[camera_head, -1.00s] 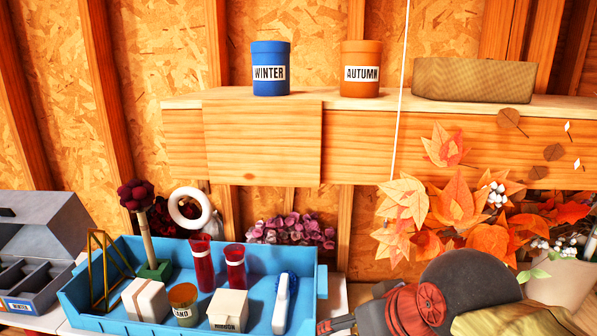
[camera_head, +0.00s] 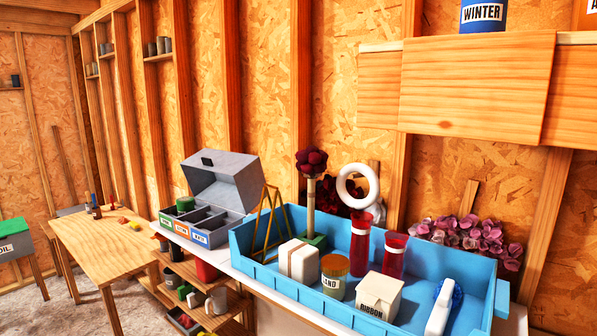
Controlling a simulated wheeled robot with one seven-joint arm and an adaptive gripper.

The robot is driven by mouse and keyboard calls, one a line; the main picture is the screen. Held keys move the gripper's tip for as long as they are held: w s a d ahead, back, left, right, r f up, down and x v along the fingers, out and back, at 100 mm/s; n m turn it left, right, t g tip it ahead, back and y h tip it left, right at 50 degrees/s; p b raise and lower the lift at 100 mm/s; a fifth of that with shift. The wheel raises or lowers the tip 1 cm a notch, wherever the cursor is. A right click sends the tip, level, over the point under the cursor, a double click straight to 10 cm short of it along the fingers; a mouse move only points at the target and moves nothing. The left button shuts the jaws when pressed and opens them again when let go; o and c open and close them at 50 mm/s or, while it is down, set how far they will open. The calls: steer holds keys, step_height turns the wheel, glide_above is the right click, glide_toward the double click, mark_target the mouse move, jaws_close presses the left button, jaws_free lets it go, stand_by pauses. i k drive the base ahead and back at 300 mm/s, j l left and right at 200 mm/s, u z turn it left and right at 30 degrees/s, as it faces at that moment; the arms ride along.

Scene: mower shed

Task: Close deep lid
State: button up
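A grey box (camera_head: 190,238) stands at the left end of the white bench, left of the blue tray. Its deep grey lid (camera_head: 222,180) stands open, tilted up and back behind the compartments. The box front carries several coloured labels; their words are too small to read surely. A green round thing (camera_head: 185,204) sits in or at the left compartment; the other compartments look empty. My gripper is not in this view.
The blue tray (camera_head: 272,275) close to the box's right holds a gold frame, a topiary, jars and small boxes. A wooden table (camera_head: 108,243) stands at the left. Shelves (camera_head: 225,296) with pots lie below the bench. A wooden cabinet (camera_head: 475,85) hangs at upper right.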

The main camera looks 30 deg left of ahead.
mark_target(233, 181)
steer(key=u, duration=1.8)
steer(key=i+j, duration=0.15)
steer(key=i, duration=0.2)
steer(key=i+j, duration=0.2)
steer(key=i, duration=0.15)
steer(key=i+j, duration=0.15)
steer(key=i, duration=0.25)
steer(key=l+z, duration=0.05)
